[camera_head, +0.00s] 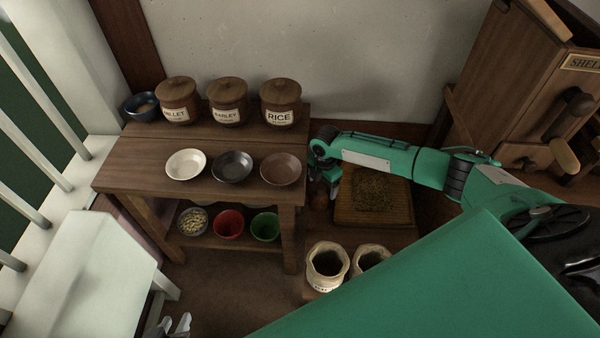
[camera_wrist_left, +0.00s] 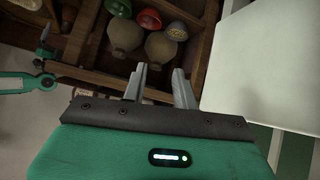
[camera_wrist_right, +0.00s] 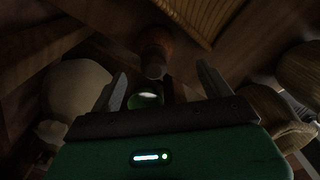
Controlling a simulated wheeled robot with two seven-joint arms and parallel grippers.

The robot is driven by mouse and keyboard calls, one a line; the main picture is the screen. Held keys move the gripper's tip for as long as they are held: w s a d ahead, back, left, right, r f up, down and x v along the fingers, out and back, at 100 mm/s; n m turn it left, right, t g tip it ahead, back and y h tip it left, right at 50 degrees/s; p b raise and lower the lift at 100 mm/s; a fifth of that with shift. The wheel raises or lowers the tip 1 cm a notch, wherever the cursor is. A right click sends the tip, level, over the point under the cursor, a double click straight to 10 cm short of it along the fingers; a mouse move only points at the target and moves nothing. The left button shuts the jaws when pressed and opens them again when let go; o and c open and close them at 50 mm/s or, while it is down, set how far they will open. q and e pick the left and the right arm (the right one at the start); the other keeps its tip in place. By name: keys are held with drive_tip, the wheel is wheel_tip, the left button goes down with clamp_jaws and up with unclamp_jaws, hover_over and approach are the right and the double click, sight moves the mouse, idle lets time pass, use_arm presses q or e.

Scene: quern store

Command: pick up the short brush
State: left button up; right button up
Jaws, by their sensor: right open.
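No short brush can be made out clearly in any view. A brown, roughly cylindrical thing (camera_wrist_right: 155,48) lies ahead of my right gripper (camera_wrist_right: 160,80) in the dim right wrist view; I cannot tell whether it is the brush. My right gripper (camera_head: 325,188) is open, pointing down between the table and the wooden tray in the head view. A reddish-brown thing (camera_head: 318,198) shows dimly just below it. My left gripper (camera_head: 180,324) is at the bottom edge of the head view; in the left wrist view (camera_wrist_left: 163,78) its fingers are apart and empty.
The wooden table (camera_head: 140,165) bears lidded jars and three dishes (camera_head: 232,166). Bowls (camera_head: 228,224) sit on its lower shelf. A wooden cabinet (camera_head: 510,80) stands right.

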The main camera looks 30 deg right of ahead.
sight(320, 193)
wheel_tip(320, 193, down, 2)
drive_tip(key=shift+f, duration=0.1)
drive_tip(key=f+b, duration=0.1)
drive_tip(key=f, duration=0.2)
drive_tip(key=shift+w+f+b, duration=0.15)
drive_tip(key=shift+w+b, duration=0.2)
drive_tip(key=shift+w, duration=0.05)
use_arm(q)
drive_tip(key=shift+w+d+r+t+h, duration=0.15)
drive_tip(key=shift+d+t+h, duration=0.15)
drive_tip(key=shift+d+t, duration=0.3)
drive_tip(key=shift+w+d+t+h, duration=0.2)
drive_tip(key=shift+d+t+h, duration=0.15)
drive_tip(key=shift+d, duration=0.35)
drive_tip(key=shift+w+d+r+t+h, duration=0.15)
drive_tip(key=shift+d+t+h, duration=0.1)
drive_tip(key=shift+d+t, duration=0.35)
use_arm(e)
drive_tip(key=shift+f, duration=0.75)
use_arm(q)
drive_tip(key=shift+f, duration=0.1)
use_arm(e)
drive_tip(key=c, duration=1.1)
